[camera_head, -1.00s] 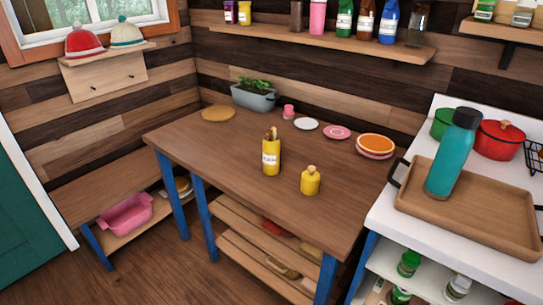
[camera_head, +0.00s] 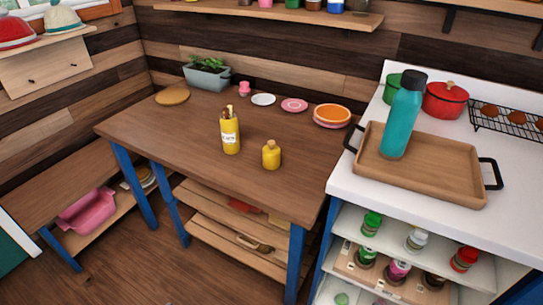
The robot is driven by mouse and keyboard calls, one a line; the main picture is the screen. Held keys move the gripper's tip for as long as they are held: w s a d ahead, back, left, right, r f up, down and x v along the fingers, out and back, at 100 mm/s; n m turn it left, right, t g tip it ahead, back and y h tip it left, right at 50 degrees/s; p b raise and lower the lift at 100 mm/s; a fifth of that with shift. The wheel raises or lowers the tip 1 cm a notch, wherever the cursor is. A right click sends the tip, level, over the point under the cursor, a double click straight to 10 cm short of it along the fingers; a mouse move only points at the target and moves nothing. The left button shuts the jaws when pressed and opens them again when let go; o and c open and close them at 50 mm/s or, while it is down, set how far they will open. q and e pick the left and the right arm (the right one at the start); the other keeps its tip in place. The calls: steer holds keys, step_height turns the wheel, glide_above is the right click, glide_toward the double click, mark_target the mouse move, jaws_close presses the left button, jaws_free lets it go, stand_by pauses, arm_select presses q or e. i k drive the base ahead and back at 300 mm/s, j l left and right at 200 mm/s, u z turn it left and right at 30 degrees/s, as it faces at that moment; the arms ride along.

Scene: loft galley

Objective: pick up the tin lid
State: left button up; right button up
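I cannot tell for sure which thing is the tin lid. A yellow tin (camera_head: 231,136) with a white label stands upright on the wooden table, with brown items sticking out of its open top. Flat round things lie behind it: a white disc (camera_head: 263,100), a pink disc (camera_head: 294,105) and a tan round board (camera_head: 172,96). A small yellow bottle (camera_head: 271,156) with a stopper stands to the right of the tin. Neither of my grippers is in view.
A planter (camera_head: 207,79), a small pink item (camera_head: 244,88) and orange and pink plates (camera_head: 332,115) stand at the table's back. A wooden tray (camera_head: 440,176) with a teal bottle (camera_head: 403,120) is on the white counter at right. The table's (camera_head: 180,135) front left is clear.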

mark_target(270, 153)
steer(key=z, duration=0.45)
steer(key=j+z, duration=0.2)
steer(key=z, duration=0.15)
steer(key=j+z, duration=0.2)
steer(key=z, duration=0.15)
steer(key=j+z, duration=0.25)
steer(key=z, duration=0.15)
steer(key=k+j+z, duration=0.2)
steer(key=j, duration=0.25)
steer(key=j+z, duration=0.2)
steer(key=j, duration=0.2)
